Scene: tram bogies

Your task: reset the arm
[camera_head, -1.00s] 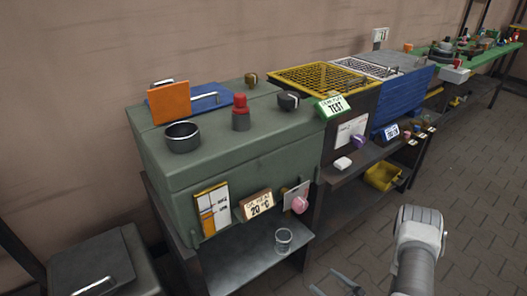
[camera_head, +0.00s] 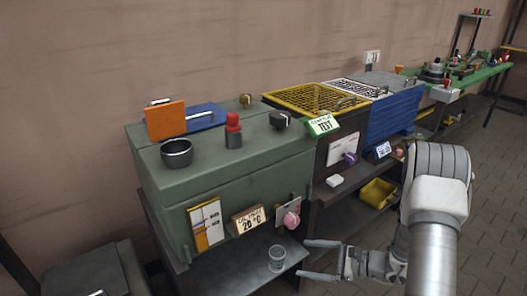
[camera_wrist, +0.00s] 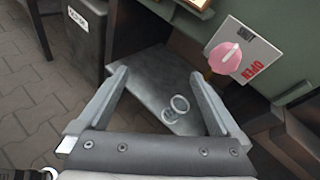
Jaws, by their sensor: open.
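My gripper (camera_head: 318,259) is open and empty in front of the green cabinet, at the right end of the low dark shelf. In the wrist view its two fingers (camera_wrist: 160,88) stand wide apart with the shelf (camera_wrist: 150,85) beyond them. A clear glass (camera_head: 277,258) stands on that shelf, to the left of my fingers in the head view. In the wrist view the glass (camera_wrist: 176,107) shows between the fingers, nearer the right one, and I see no contact.
The green cabinet (camera_head: 240,165) carries a dark pot (camera_head: 177,153), a red-topped knob (camera_head: 233,130) and an orange panel (camera_head: 165,121). A pink knob (camera_head: 291,219) sticks out of its front. A yellow bin (camera_head: 378,193) lies lower right. Paved floor (camera_head: 490,225) is open at the right.

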